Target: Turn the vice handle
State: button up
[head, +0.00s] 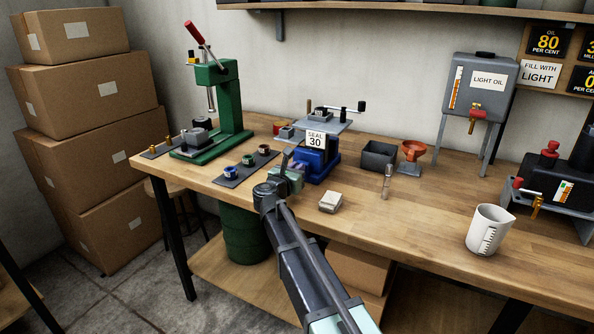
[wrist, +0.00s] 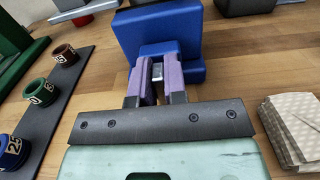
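The blue vice (head: 316,170) stands on the workbench left of the middle, with a "SEAL 30" sign at its top. In the wrist view the blue vice (wrist: 160,28) is straight ahead of my gripper. My gripper (head: 291,170) is at the near side of the vice in the head view. In the wrist view its purple fingers (wrist: 157,72) are close together on either side of a small silver piece at the vice's front, which looks like the vice handle (wrist: 157,75). The fingers and my arm hide most of the handle.
A dark strip with several numbered rings (head: 248,161) lies left of my gripper. A pale stack of pads (head: 331,202) lies to the right. A green press (head: 219,110) stands left, a grey bin (head: 379,155) right.

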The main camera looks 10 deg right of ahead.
grip_shut()
jog(key=shift+n, duration=0.3)
jog(key=n, duration=0.2)
jog(key=shift+w+a+n, duration=0.1)
jog(key=shift+a+n, duration=0.05)
jog(key=shift+n, duration=0.15)
jog(key=n, duration=0.5)
jog(key=shift+w+a+f, duration=0.15)
jog(key=shift+a+f, duration=0.05)
jog(key=n, duration=0.2)
jog(key=n+b, duration=0.1)
jog(key=n, duration=0.2)
jog(key=shift+w+a+f, duration=0.1)
jog(key=shift+f, duration=0.1)
jog(key=shift+f+n, duration=0.15)
jog(key=shift+n, duration=1.65)
